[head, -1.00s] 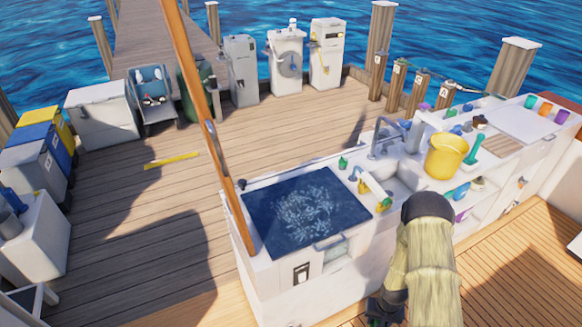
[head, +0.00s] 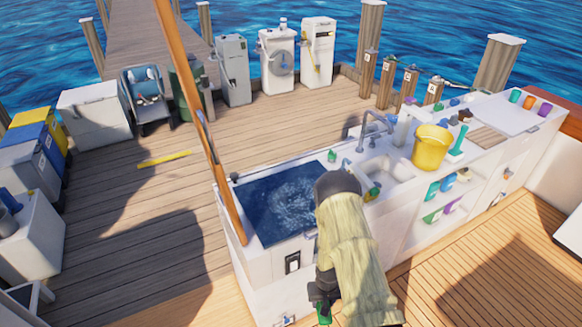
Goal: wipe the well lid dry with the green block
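The well lid (head: 262,207) is a dark blue panel set in the left end of the white counter, with a pale, speckled wet-looking patch near its middle. My arm covers its right edge. My gripper (head: 322,299) points down in front of the counter, at the lower middle of the head view, to the right of and nearer than the lid. A green block (head: 323,315) shows at its fingertips, partly cut by the dark fingers. The gripper appears shut on it. The block is apart from the lid.
A wooden pole (head: 198,120) rises at the lid's left side. A sink (head: 388,170) with a tap and a yellow bucket (head: 431,148) are to the right on the counter. Small coloured items stand on shelves below. The deck at right front (head: 450,280) is clear.

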